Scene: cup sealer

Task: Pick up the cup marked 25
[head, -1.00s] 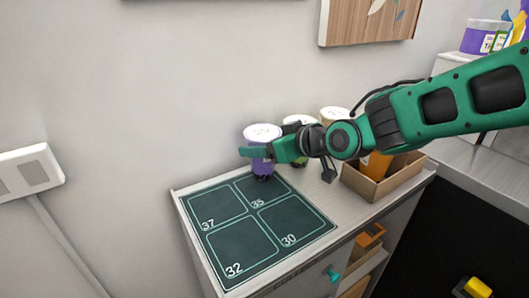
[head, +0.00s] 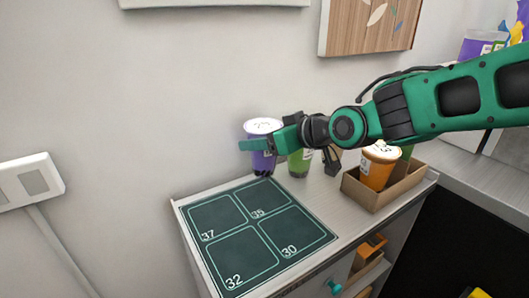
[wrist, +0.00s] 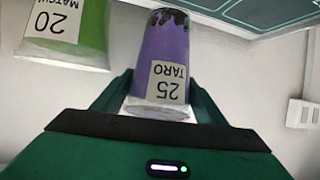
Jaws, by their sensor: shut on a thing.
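The purple cup marked 25 TARO (wrist: 168,58) is between the two green fingers of my gripper (wrist: 160,95) in the wrist view, its label facing the camera. In the head view the purple cup (head: 263,160) with its white lid is at the back of the counter, behind the numbered mat. My gripper (head: 262,146) is shut on it near the upper part. The cup is upright and looks slightly raised; any gap below it is hard to see.
A green cup marked 20 (wrist: 65,30) stands beside it, also in the head view (head: 299,163). A dark mat (head: 262,228) with numbered squares lies in front, empty. A cardboard box (head: 375,195) at right holds an orange cup (head: 377,172). The wall is close behind.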

